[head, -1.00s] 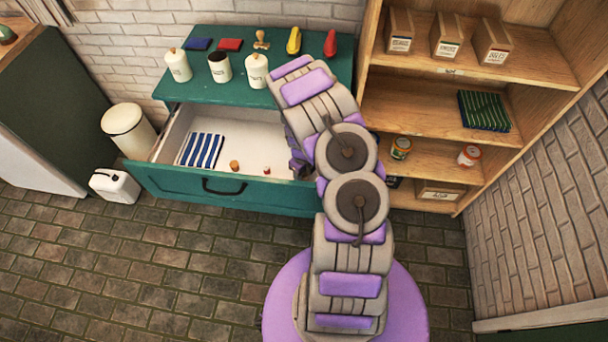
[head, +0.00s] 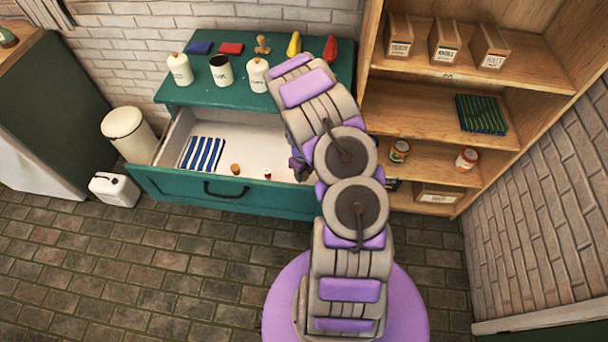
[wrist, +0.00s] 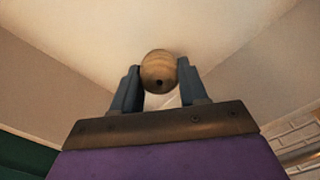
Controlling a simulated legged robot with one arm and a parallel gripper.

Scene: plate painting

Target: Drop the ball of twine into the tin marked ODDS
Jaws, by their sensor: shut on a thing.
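The ball of twine (wrist: 158,68) is a round tan-brown ball with a small dark hole, held between the fingertips of my gripper (wrist: 159,80) in the wrist view. Pale drawer walls lie beyond it. In the head view my gripper (head: 298,166) is mostly hidden by my arm, at the right end of the open drawer; the ball is hidden there. Three cream tins stand on the green dresser: a left one (head: 180,70) with a lid, a middle one (head: 221,71) with a dark open top, and a right one (head: 257,75) with a lid. Their labels are too small to read surely.
The open drawer (head: 160,190) holds a blue-striped cloth (head: 203,153) and two small brownish items. Colored items line the dresser's back edge. A wooden shelf (head: 540,60) with boxes and jars stands right. A bin (head: 127,133) and jug (head: 114,188) stand left.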

